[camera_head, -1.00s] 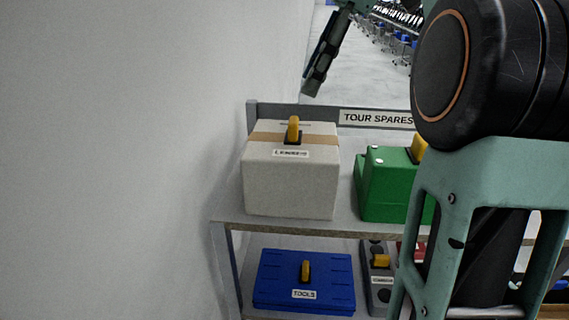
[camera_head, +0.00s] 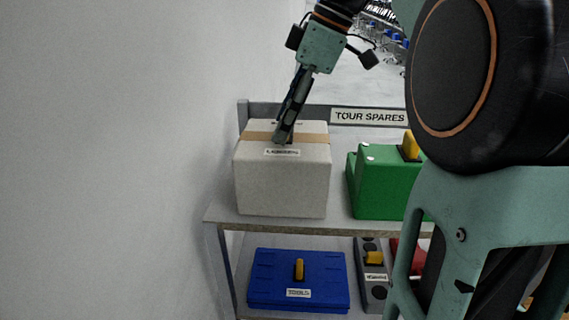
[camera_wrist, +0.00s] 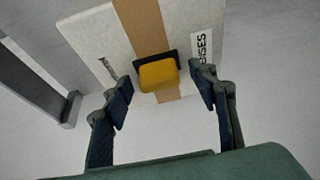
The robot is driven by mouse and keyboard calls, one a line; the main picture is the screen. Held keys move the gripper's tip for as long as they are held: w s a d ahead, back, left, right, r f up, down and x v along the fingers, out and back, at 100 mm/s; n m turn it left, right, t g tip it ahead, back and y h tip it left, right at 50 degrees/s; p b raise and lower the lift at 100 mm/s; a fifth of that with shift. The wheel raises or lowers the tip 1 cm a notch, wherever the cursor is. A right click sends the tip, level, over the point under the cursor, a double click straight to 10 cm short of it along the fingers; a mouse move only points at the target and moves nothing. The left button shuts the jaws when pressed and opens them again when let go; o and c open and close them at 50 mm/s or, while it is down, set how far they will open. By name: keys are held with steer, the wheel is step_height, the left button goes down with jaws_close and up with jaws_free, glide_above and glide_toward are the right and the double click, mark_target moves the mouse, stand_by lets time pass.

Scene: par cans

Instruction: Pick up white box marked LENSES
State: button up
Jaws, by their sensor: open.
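The white box (camera_head: 282,185) stands on the left end of the upper shelf, with a brown tape band and a LENSES label. In the wrist view the box (camera_wrist: 90,38) has a yellow handle (camera_wrist: 158,75) on its top, on a dark base. My gripper (camera_head: 284,138) comes down over the box top and hides the handle in the head view. In the wrist view my gripper (camera_wrist: 160,88) is open, with one finger on each side of the handle and gaps between. I cannot tell how far the fingertips are above the box top.
A green case (camera_head: 385,185) with a yellow handle stands right of the box on the shelf (camera_head: 335,220). A blue TOOLS case (camera_head: 298,278) and a grey case (camera_head: 372,290) are on the lower shelf. A wall (camera_head: 110,150) is close on the left.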

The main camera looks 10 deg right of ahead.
steer(key=shift+f, duration=0.15)
jaws_close()
stand_by(0.4)
